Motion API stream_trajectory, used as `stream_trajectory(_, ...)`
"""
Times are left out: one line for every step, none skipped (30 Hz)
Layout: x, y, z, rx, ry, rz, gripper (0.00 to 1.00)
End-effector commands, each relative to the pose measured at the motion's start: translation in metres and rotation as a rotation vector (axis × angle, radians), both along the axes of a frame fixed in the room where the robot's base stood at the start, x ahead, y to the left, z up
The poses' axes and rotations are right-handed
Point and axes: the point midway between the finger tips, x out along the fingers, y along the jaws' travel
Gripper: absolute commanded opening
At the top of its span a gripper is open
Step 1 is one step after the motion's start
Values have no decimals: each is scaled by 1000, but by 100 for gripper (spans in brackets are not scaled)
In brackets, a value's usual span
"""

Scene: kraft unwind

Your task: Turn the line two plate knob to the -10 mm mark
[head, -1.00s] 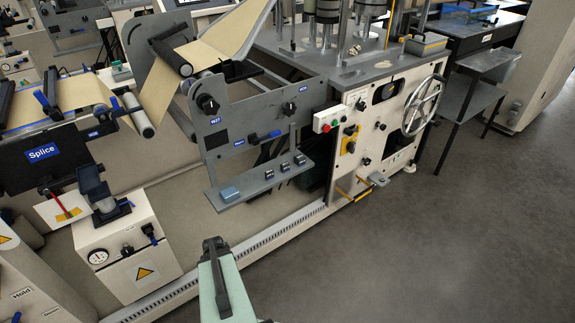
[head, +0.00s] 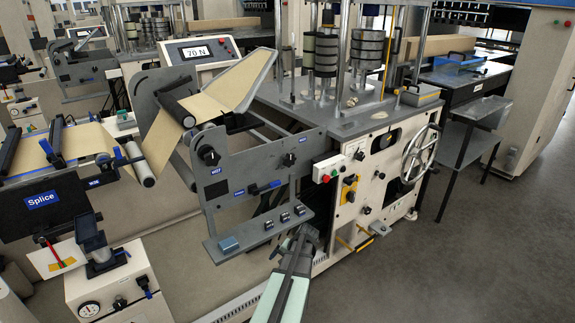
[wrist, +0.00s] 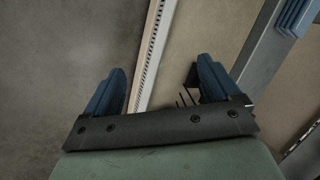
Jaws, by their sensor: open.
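A grey side plate (head: 255,178) on the machine carries two black knobs, a left knob (head: 209,155) and a right knob (head: 290,159), each by a small blue label. The label text and any millimetre scale are too small to read, so I cannot tell which knob is line two's. My gripper (head: 305,236) is below and slightly right of the plate, in front of the ledge's right end, apart from both knobs. In the wrist view my gripper (wrist: 162,84) has its blue fingers wide apart with nothing between them. No knob shows there.
A grey ledge (head: 258,232) with a blue block and several small dark devices juts out under the plate. A cream cabinet (head: 385,178) with a handwheel (head: 420,153) stands right. A splice table (head: 42,205) is at left. Open floor (head: 470,260) lies at right.

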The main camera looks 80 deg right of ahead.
Motion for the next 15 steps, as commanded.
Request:
stream_trajectory(-15, -19, 12, -19, -35, -54, 90)
stream_trajectory(-21, -29, 20, -30, -58, -86, 90)
stream_trajectory(-30, -40, 29, -43, -91, -125, 90)
stream_trajectory(-36, -49, 37, -52, -116, -156, 90)
stream_trajectory(-41, -58, 46, -62, -143, -187, 90)
stream_trajectory(-50, -70, 57, -76, -181, -230, 90)
stream_trajectory(-55, -80, 67, -85, -214, -264, 90)
stream_trajectory(-59, -90, 77, -94, -246, -295, 90)
stream_trajectory(-64, -101, 89, -102, -289, -335, 90)
stream_trajectory(-66, -109, 98, -107, -322, -361, 90)
stream_trajectory(-67, -117, 107, -111, -356, -388, 90)
stream_trajectory(-67, -127, 118, -114, -402, -420, 90)
stream_trajectory(-65, -135, 127, -115, -438, -443, 90)
stream_trajectory(-63, -142, 135, -113, -475, -467, 90)
stream_trajectory(-60, -152, 147, -110, -526, -498, 90)
